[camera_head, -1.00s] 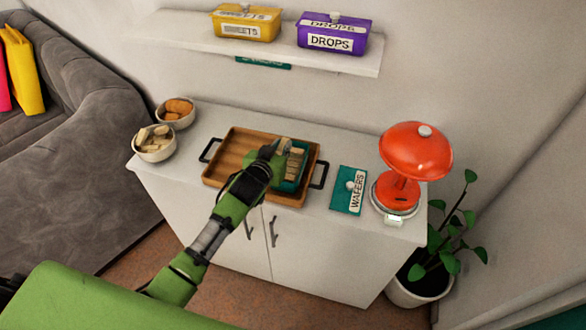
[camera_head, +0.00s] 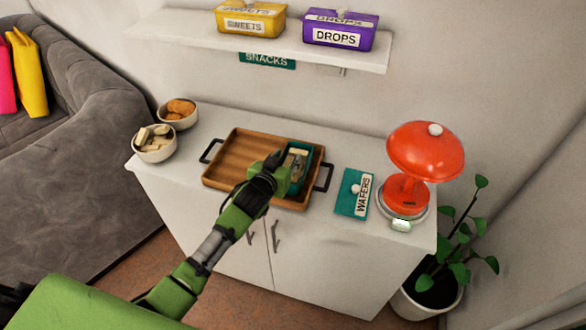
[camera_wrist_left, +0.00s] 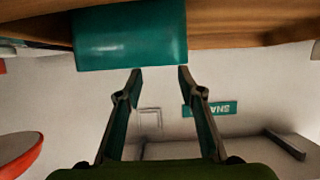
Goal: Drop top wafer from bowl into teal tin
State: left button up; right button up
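The teal tin (camera_head: 305,183) stands open at the right end of a wooden tray, with light wafers (camera_head: 298,160) inside. A pale bowl (camera_head: 153,156) at the counter's left end holds several cream wafers (camera_head: 153,137). My left gripper (camera_head: 278,163) is at the tin's left side, partly covering it. In the left wrist view the tin (camera_wrist_left: 130,38) is at the top, and my left gripper's fingers (camera_wrist_left: 160,72) are apart with nothing between them. The teal lid marked WAFERS (camera_head: 350,204) lies right of the tray. My right gripper is not in view.
The wooden tray (camera_head: 233,160) has black handles, and its left part is bare. A second bowl (camera_head: 179,123) holds orange biscuits. A red lamp (camera_head: 425,152) stands at the right. A shelf (camera_head: 200,28) above carries a yellow tin (camera_head: 250,20) and a purple tin (camera_head: 337,38).

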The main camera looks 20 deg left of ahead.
pick_arm(q)
jog(key=shift+s, duration=0.1)
jog(key=v, duration=1.2)
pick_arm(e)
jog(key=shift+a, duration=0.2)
pick_arm(q)
jog(key=s+f+g, duration=0.3)
jog(key=s, duration=0.6)
jog(key=s+f+m+g, duration=0.1)
jog(key=s+f+g, duration=0.25)
jog(key=s, duration=0.65)
jog(key=s+f+g, duration=0.3)
jog(key=s, duration=0.6)
notch_tip(320, 180, down, 30)
jog(key=s+g+b, duration=0.2)
jog(key=s, duration=0.1)
jog(key=s+a+f+m+g+b, duration=0.1)
jog(key=s+a+f+b, duration=0.1)
jog(key=s+f, duration=1.4)
jog(key=shift+s+a+f, duration=0.25)
jog(key=shift+a+f, duration=0.3)
jog(key=shift+a, duration=0.1)
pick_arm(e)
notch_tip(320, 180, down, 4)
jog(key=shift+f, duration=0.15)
